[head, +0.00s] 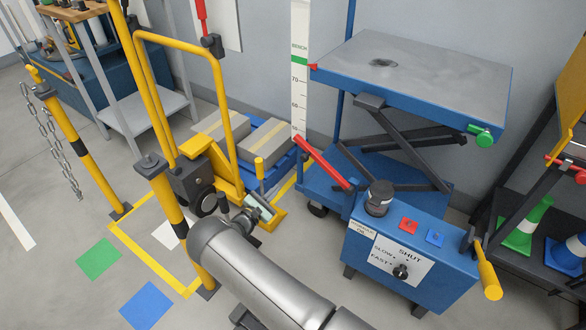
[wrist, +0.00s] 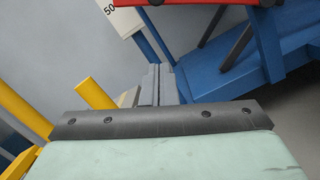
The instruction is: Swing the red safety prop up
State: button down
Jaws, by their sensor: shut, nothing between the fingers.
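The red safety prop (head: 322,163) is a red bar on the left side of the blue lift table (head: 420,80). It slants down to the right from beside the white scale post to the table's lower frame. In the wrist view a strip of red, likely the prop (wrist: 185,3), crosses the top edge. My gripper (wrist: 158,85) shows there with its grey fingers together and empty, below and apart from the red strip. In the head view my gripper's pale green part (head: 261,208) is low and left of the prop; its fingertips are hard to make out.
A blue control box (head: 410,250) with a dark knob and yellow lever stands at front right. A yellow pallet truck (head: 215,165) and a pallet with cartons (head: 265,140) lie behind my gripper. Yellow posts (head: 75,140) stand left. The white scale post (head: 300,70) rises behind the prop.

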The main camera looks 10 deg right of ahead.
jog(key=shift+d, duration=0.1)
jog(key=w+d+r+b, duration=0.2)
jog(key=w+d+r, duration=0.2)
jog(key=w+d, duration=0.2)
jog(key=d, duration=0.2)
jog(key=shift+d+r+b, duration=0.35)
jog(key=shift+d, duration=0.05)
jog(key=shift+r, duration=0.15)
